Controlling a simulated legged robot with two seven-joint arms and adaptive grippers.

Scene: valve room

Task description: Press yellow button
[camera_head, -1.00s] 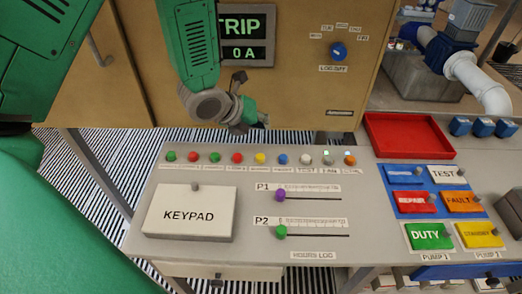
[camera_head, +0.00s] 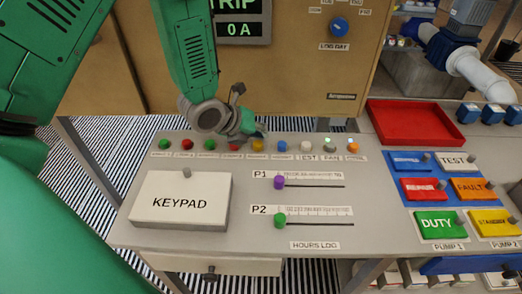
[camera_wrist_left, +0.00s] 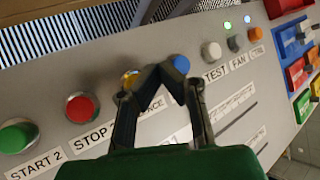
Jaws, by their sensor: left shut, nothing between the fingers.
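The yellow button (camera_head: 257,146) is in the back row of round buttons on the sloped grey panel. In the left wrist view the yellow button (camera_wrist_left: 129,76) is partly hidden behind one finger. My left gripper (camera_head: 260,135) is over the back edge of the panel, close to the yellow button. In the left wrist view my left gripper (camera_wrist_left: 160,70) is shut and empty, its tips between the yellow button and the blue button (camera_wrist_left: 180,65). I cannot tell whether it touches either. My right gripper is not in view.
Red (camera_head: 234,146) and blue (camera_head: 281,146) buttons flank the yellow one. A keypad box (camera_head: 180,201) and two sliders, purple (camera_head: 279,182) and green (camera_head: 280,219), are nearer. A red tray (camera_head: 412,124) lies right. A brown cabinet (camera_head: 310,80) stands behind.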

